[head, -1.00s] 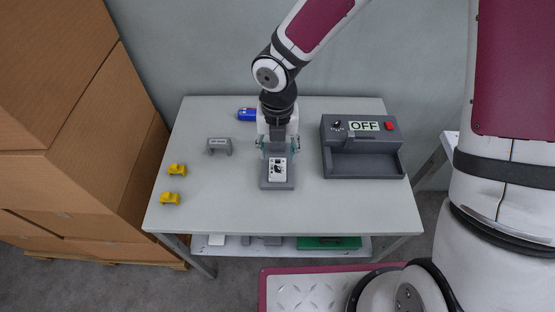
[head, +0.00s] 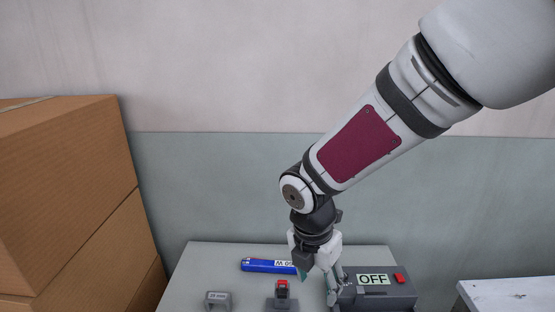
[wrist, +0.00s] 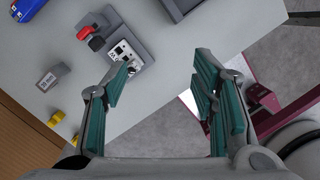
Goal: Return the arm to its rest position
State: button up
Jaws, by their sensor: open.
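My gripper (wrist: 165,95) is open and empty in the wrist view, its teal-padded fingers spread apart over the front part of the table. In the head view my gripper (head: 318,285) hangs above the table, partly cut off by the bottom edge. My arm reaches down to it from the upper right. The grey fixture with a white-faced unit and red-topped part (wrist: 115,45) stands on the table, apart from the fingers. Its red top (head: 282,289) also shows in the head view.
The table (head: 215,260) carries a blue box (head: 268,266), a grey bracket (head: 217,299) and a grey tester reading OFF (head: 385,290). Cardboard boxes (head: 75,190) stand at left. A second light surface (head: 510,295) is at right.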

jog(key=s+d+r+m+t, duration=0.1)
jog(key=s+d+r+m, duration=0.2)
jog(key=m, duration=0.6)
jog(key=s+d+r+m+t+y, duration=0.1)
jog(key=s+d+r+m, duration=0.3)
jog(key=s+r+m, duration=0.3)
jog(key=s+d+r+m+t, duration=0.1)
jog(key=s+d+r+m, duration=0.3)
jog(key=m, duration=0.8)
notch_tip(320, 180, up, 2)
jog(key=shift+s+d+r+t, duration=0.1)
jog(key=shift+s+d+t, duration=0.1)
jog(key=shift+s+t, duration=0.4)
jog(key=shift+s, duration=0.15)
